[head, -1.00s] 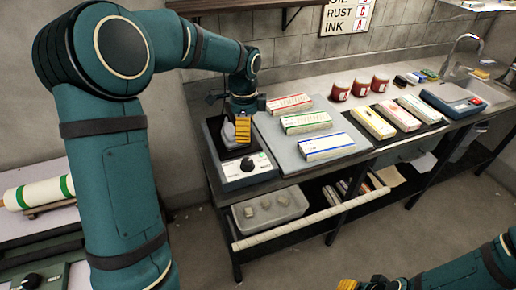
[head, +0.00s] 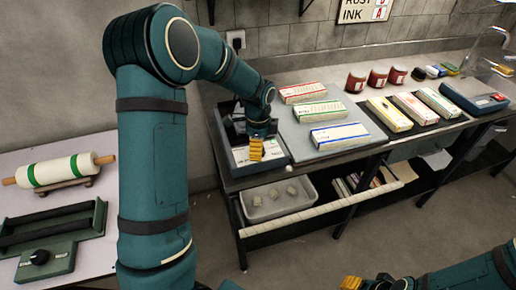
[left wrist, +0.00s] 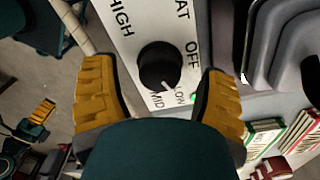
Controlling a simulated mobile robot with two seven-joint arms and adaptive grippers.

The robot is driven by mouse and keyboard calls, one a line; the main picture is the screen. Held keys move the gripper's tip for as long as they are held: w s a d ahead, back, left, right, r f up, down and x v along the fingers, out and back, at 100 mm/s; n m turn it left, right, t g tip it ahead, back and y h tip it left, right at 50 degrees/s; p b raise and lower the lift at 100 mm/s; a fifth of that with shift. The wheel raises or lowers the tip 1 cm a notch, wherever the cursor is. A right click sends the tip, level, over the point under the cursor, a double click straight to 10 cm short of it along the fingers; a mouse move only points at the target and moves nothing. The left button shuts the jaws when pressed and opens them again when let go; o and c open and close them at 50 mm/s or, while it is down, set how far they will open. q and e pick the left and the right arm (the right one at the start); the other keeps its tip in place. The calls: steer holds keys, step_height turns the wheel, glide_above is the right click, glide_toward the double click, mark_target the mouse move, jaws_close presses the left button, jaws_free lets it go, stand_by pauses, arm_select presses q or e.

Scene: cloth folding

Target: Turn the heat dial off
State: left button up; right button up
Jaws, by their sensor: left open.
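The black heat dial (left wrist: 160,65) sits on a white panel of the hot plate in the left wrist view. Its white pointer mark faces the MID and LOW labels; OFF is further round to the upper right. My left gripper (left wrist: 158,78) is open, with one yellow finger on each side of the dial and visible gaps between. In the head view the left gripper (head: 256,149) is over the front of the hot plate (head: 277,160) and hides the dial. My right gripper (head: 351,283) shows only partly at the bottom edge.
A grey board (head: 294,137) with several boxes lies right of the hot plate. Red jars (head: 377,77) stand behind. A lower shelf holds a grey bin (head: 258,214). Another bench at left carries a green-banded roller (head: 60,170) and a device with a black knob (head: 40,257).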

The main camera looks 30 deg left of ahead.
arm_select(q)
steer(key=shift+f, duration=0.3)
steer(key=c, duration=1.2)
steer(key=shift+c, duration=0.2)
